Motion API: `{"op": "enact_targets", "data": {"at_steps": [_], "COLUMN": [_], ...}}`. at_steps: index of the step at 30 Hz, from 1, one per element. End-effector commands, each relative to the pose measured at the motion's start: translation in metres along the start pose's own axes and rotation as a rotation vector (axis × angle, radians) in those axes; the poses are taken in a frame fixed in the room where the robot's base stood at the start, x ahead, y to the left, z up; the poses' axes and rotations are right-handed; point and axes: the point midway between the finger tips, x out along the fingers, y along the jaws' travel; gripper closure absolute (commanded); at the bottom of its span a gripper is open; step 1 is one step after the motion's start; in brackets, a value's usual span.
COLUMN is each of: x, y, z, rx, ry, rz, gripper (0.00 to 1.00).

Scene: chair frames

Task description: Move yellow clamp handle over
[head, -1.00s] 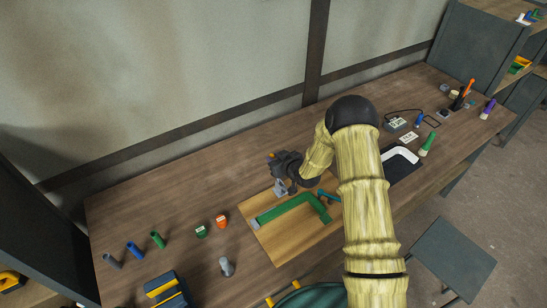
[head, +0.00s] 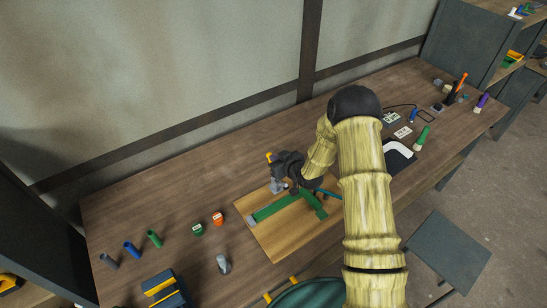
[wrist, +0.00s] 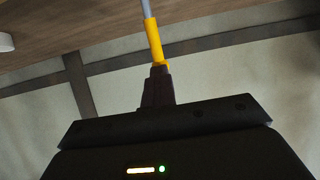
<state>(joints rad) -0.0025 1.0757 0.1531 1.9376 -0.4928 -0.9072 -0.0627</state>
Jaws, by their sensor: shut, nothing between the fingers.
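The yellow clamp handle (head: 269,157) stands up from the grey clamp (head: 277,186) at the back left of a wooden board. My gripper (head: 280,165) is beside the handle, on its right, with the fingers shut and empty. In the wrist view the yellow handle (wrist: 154,42) shows with a grey rod above it, just beyond the tips of my dark fingers (wrist: 157,80). I cannot tell whether the fingertips touch it. My gripper partly hides the clamp in the head view.
The wooden board (head: 285,240) carries a green frame (head: 275,208). Green (head: 198,230) and orange (head: 217,219) pieces stand to its left. Several coloured handles and a blue-yellow block (head: 163,288) lie farther left. A white piece (head: 398,148) lies right of my arm.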

Motion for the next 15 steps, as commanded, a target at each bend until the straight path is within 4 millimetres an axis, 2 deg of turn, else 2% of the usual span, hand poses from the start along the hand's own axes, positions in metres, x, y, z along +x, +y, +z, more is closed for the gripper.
{"op": "enact_targets", "data": {"at_steps": [8,15], "x": [0.0,-0.011], "y": [0.0,0.0], "z": [0.0,0.003], "rx": [-0.001,-0.001], "ry": [0.002,0.001], "rz": [0.0,0.0], "gripper": [1.0,1.0]}}
